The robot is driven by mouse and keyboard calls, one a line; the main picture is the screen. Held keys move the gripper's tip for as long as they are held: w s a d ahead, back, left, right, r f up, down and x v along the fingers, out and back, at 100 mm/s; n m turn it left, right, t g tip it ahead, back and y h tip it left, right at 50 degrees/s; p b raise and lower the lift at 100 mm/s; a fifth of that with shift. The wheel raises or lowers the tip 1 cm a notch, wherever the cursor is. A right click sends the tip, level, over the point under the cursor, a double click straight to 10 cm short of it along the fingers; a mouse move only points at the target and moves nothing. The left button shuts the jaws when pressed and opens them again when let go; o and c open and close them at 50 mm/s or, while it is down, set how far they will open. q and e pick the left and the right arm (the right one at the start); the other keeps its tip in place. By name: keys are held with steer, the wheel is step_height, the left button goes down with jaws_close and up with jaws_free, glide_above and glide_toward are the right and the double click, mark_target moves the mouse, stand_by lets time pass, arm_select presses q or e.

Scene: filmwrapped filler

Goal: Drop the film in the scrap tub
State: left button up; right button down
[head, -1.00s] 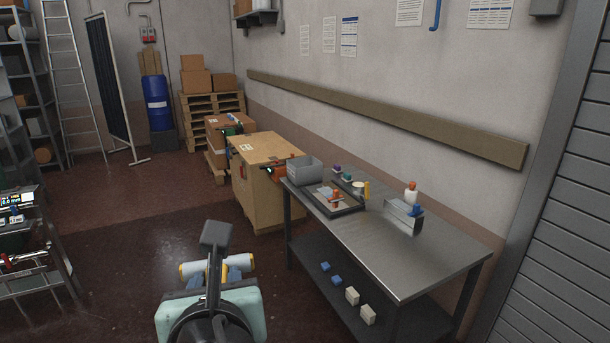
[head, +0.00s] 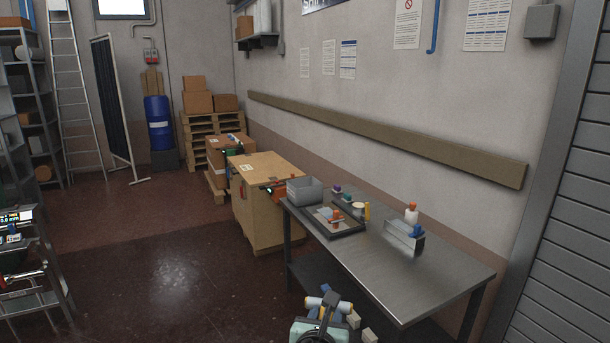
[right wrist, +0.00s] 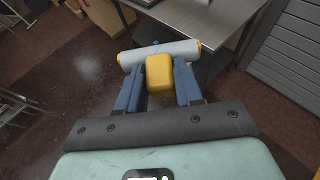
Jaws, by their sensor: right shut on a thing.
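A pale roll with yellow ends (right wrist: 184,50), which looks like the film, lies crosswise at the fingertips of my right gripper (right wrist: 160,80). A yellow block (right wrist: 159,76) sits between the blue fingers; I cannot tell whether it is part of the roll. The gripper is shut on this piece. In the head view my right gripper (head: 322,308) is low at the bottom, in front of the table's side. A grey open tub (head: 305,191), likely the scrap tub, stands on the table's far left corner. Its inside is mostly hidden. My left gripper is out of view.
The steel table (head: 440,272) has bare space at its near right. A wooden crate (head: 262,215) is behind.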

steer(key=d+f, duration=0.6)
steer(key=f, duration=0.3)
steer(key=d+f+m+h, duration=0.1)
steer(key=d+f, duration=0.6)
steer(key=f, duration=0.2)
steer(key=shift+s+d+f, duration=0.25)
steer(key=shift+s, duration=0.1)
